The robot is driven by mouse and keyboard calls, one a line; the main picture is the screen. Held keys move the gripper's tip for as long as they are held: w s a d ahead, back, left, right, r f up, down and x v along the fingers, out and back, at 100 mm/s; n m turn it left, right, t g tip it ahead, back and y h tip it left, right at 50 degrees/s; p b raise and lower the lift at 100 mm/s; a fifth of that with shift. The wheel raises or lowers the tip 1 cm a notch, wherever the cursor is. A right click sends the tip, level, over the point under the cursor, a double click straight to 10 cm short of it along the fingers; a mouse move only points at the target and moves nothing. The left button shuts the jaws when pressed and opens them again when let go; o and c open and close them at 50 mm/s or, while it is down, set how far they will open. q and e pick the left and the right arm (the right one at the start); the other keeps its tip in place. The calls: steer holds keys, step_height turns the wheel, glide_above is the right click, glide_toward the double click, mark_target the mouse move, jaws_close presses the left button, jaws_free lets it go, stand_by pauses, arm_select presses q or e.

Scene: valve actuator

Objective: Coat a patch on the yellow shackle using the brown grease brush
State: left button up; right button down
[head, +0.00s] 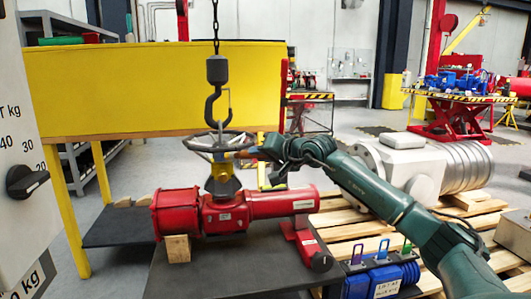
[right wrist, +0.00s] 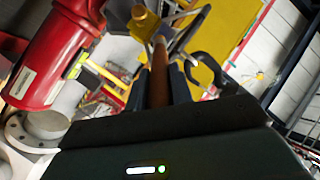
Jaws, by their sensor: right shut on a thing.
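My right gripper (head: 264,153) reaches in from the right and is shut on the brown grease brush (right wrist: 160,76). The brush's handle stands between the fingers (right wrist: 161,88) in the right wrist view and points away from them. Its far end meets or overlaps the yellow shackle (right wrist: 146,22); I cannot tell whether they touch. The bristles and any grease are too small to make out. My left gripper is not in view.
The actuator rests on a dark table (head: 225,270).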

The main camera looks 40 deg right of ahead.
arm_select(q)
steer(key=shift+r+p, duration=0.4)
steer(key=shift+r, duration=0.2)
arm_select(e)
steer(key=a, duration=0.1)
steer(key=w+a, duration=0.1)
steer(key=a, duration=0.1)
steer(key=w+a, duration=0.1)
steer(key=shift+w+a+r, duration=0.1)
steer(key=shift+a+r, duration=0.05)
steer(key=shift+r, duration=0.05)
arm_select(q)
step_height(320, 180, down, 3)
steer(key=b, duration=0.2)
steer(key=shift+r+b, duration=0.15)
steer(key=shift+b, duration=0.15)
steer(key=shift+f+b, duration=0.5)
arm_select(e)
steer(key=s+a, duration=0.2)
steer(key=s, duration=0.3)
steer(key=shift+s+a+f, duration=0.15)
steer(key=shift+s+a, duration=0.05)
steer(key=shift+a, duration=0.1)
